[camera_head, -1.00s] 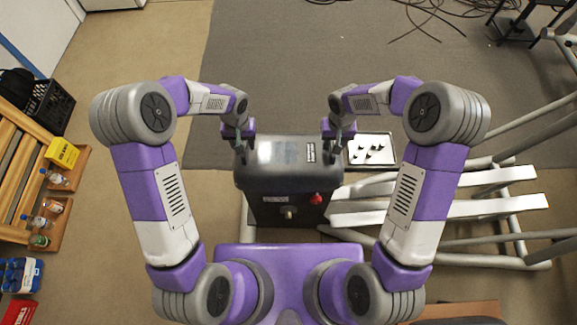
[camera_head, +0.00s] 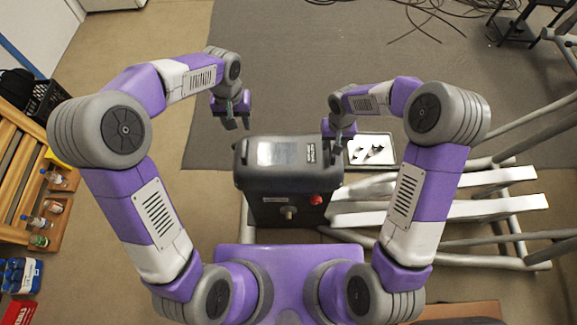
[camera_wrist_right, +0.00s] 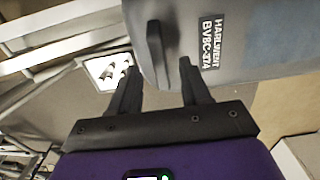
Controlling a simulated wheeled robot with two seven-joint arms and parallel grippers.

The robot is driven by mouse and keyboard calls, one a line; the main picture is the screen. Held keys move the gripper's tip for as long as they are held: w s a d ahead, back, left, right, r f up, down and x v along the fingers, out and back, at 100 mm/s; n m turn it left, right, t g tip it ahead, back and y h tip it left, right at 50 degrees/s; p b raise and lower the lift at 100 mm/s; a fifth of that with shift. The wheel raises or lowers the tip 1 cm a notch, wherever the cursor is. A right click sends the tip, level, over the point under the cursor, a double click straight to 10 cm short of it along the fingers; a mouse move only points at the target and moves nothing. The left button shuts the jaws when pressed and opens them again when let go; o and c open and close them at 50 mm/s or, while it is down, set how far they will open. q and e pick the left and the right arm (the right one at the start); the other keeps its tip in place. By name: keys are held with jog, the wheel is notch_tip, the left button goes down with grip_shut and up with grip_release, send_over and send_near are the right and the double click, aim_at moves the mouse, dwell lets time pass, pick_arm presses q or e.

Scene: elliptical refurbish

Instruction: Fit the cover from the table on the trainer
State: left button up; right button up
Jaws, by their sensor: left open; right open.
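The grey cover (camera_head: 250,178) sits on top of the trainer's dark housing (camera_head: 268,210), with a glossy panel on its upper face. It looks level; I cannot tell whether it is fully seated. My left gripper (camera_head: 238,124) is open and empty, beyond the cover's far left corner and apart from it. My right gripper (camera_head: 338,134) is open at the cover's right end. In the right wrist view, its open fingers (camera_wrist_right: 156,68) point at a dark upright tab (camera_wrist_right: 155,45) on the side of the cover (camera_wrist_right: 255,35), which carries a label.
A white tray (camera_head: 355,143) with small dark parts lies right of the cover. The trainer's pale foot rails (camera_head: 440,210) and grey tubes fill the right side. A wooden rack (camera_head: 12,165) with bottles stands at left. The grey mat (camera_head: 300,60) beyond is mostly clear.

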notch_tip(320, 180, up, 12)
dwell(0.4)
dwell(0.5)
